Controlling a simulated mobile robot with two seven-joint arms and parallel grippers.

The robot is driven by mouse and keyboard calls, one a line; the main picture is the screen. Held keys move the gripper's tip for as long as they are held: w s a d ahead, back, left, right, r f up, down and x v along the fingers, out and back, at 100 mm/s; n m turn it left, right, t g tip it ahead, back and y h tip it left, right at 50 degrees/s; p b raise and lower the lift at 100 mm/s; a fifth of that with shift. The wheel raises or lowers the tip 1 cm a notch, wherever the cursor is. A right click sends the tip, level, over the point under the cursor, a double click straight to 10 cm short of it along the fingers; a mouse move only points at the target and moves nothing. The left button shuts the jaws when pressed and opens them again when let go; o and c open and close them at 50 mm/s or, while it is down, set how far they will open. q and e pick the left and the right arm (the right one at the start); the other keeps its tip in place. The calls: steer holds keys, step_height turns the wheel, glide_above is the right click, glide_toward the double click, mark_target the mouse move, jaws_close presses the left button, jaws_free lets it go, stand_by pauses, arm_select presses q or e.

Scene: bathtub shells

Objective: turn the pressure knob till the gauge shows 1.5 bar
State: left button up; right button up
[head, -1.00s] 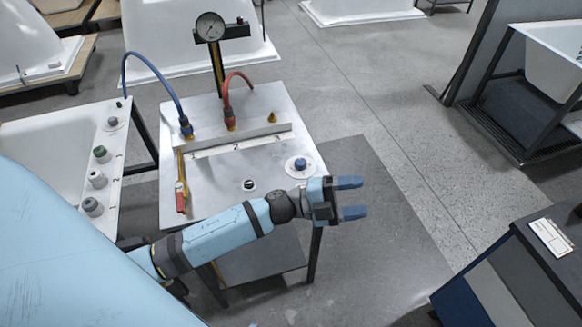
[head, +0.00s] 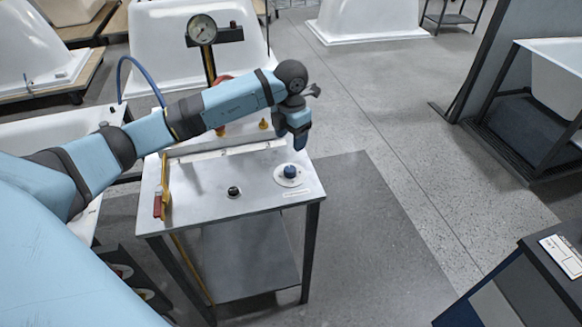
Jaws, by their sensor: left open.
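A blue knob (head: 290,171) sits on a pale round plate at the right of the grey bench top (head: 205,205). A small black knob (head: 233,191) sits left of it; no readable label shows which is the pressure knob. My left gripper (head: 299,142) is open, points down and hangs just behind and above the blue knob, apart from it in the picture. My right gripper is out of view.
A red-and-yellow lever (head: 161,194) is at the bench's left edge. My left arm hides part of the red hose fitting and lower blue hose (head: 140,72). White tub shells (head: 365,15) stand behind. The floor (head: 400,140) right of the bench is clear.

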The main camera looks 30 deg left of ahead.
mark_target(291, 168)
arm_select(q)
step_height(291, 168, down, 11)
steer(key=shift+f, duration=0.1)
stand_by(0.3)
steer(key=c, duration=0.9)
